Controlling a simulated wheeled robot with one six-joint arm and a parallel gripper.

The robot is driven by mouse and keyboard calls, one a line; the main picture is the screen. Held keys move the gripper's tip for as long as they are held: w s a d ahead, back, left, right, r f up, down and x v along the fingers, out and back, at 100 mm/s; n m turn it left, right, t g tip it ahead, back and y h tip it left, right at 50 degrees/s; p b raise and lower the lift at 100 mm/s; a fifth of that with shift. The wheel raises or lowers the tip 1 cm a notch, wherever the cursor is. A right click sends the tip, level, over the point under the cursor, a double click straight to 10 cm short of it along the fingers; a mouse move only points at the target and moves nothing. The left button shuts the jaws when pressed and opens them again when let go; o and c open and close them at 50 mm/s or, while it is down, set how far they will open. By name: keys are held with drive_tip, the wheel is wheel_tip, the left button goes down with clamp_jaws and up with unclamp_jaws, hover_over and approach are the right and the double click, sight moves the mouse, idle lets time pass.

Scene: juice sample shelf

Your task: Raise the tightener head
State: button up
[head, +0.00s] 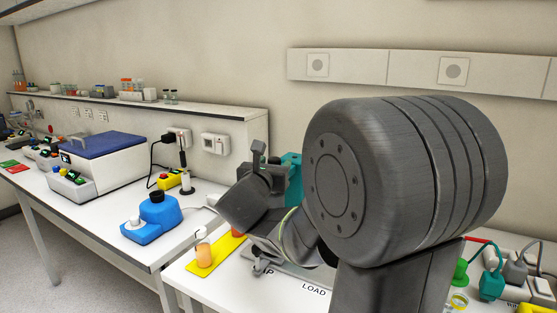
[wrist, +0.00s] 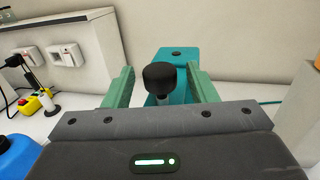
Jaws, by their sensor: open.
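The tightener appears to be the teal device (wrist: 176,58), with a black round knob (wrist: 160,76) on a pale stem in front of it. My gripper (wrist: 161,70) is open, with one green finger to the left of the knob and one to the right. Gaps show on both sides of the knob, so the fingers look apart from it. In the head view the teal device (head: 293,172) is partly hidden behind my gripper and arm. The lower part of the device is hidden by my gripper body in the wrist view.
A yellow strip (head: 219,250) with a small orange-filled cup (head: 203,252) lies left of my arm. A blue device (head: 152,222) stands on the neighbouring bench. Green and teal items (head: 491,284) and cables stand at the right. The wall is close behind.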

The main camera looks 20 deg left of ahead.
drive_tip(key=shift+w+a, duration=0.2)
drive_tip(key=shift+w, duration=1.2)
drive_tip(key=shift+c, duration=0.4)
clamp_jaws()
drive_tip(key=shift+r+p, duration=0.7)
drive_tip(key=shift+r, duration=1.05)
drive_tip(key=shift+o, duration=0.2)
unclamp_jaws()
drive_tip(key=shift+o, duration=0.2)
drive_tip(key=shift+f, duration=0.1)
drive_tip(key=shift+s, duration=0.1)
drive_tip(key=s+d+b, duration=0.1)
drive_tip(key=s+d, duration=0.1)
drive_tip(key=s, duration=1.1)
drive_tip(key=shift+s, duration=0.25)
